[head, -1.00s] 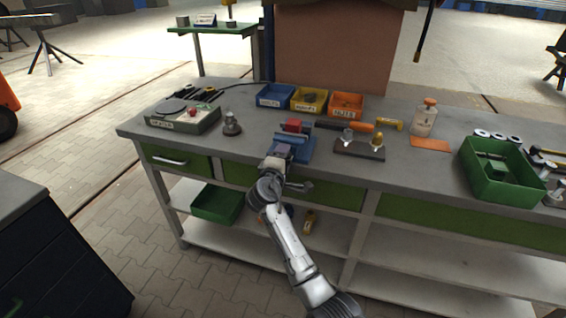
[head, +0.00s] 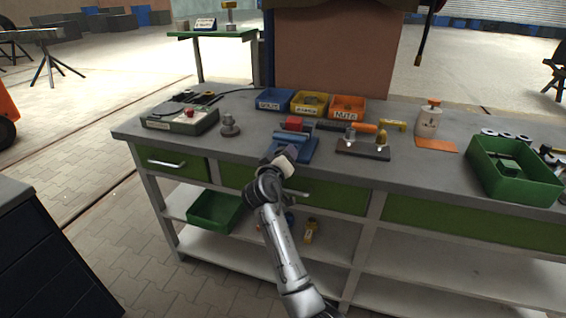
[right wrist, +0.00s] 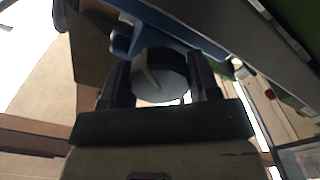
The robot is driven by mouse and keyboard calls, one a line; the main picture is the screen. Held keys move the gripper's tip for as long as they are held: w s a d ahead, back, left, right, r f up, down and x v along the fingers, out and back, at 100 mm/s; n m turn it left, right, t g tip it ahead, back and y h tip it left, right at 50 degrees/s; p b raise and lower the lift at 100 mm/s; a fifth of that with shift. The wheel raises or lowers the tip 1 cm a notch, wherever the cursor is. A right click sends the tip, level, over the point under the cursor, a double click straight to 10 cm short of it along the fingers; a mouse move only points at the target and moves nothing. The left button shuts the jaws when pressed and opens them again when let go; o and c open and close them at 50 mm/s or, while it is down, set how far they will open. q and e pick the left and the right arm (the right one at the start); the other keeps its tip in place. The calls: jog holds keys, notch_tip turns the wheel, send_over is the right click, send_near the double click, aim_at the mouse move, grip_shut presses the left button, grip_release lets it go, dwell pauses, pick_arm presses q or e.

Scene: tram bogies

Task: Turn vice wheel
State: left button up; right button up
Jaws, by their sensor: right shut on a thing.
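The blue vice (head: 297,143) stands at the front edge of the grey workbench, with a red block (head: 293,123) at its back. My right gripper (head: 285,155) is at the front of the vice, and the arm behind it covers much of that side. In the right wrist view, the gripper (right wrist: 160,88) is shut on a round, dark-rimmed wheel with a pale face (right wrist: 158,82), which sits between the two fingers. Blue vice parts (right wrist: 125,40) show just behind the wheel. In the head view the wheel is mostly hidden by my gripper. My left gripper is not in view.
Blue (head: 273,99), yellow (head: 309,103) and orange (head: 347,106) bins stand behind the vice. A fixture plate (head: 362,150) is right of it, and a green tray (head: 515,185) further right. A grey-green device (head: 180,120) is at left. Drawers (head: 300,190) are below.

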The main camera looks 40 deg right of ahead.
jog(key=shift+m+b, duration=0.55)
jog(key=shift+m, duration=0.45)
jog(key=o, duration=0.9)
jog(key=shift+a, duration=0.1)
jog(key=shift+s+a, duration=0.15)
jog(key=shift+p+v, duration=1.95)
jog(key=shift+v, duration=4.7)
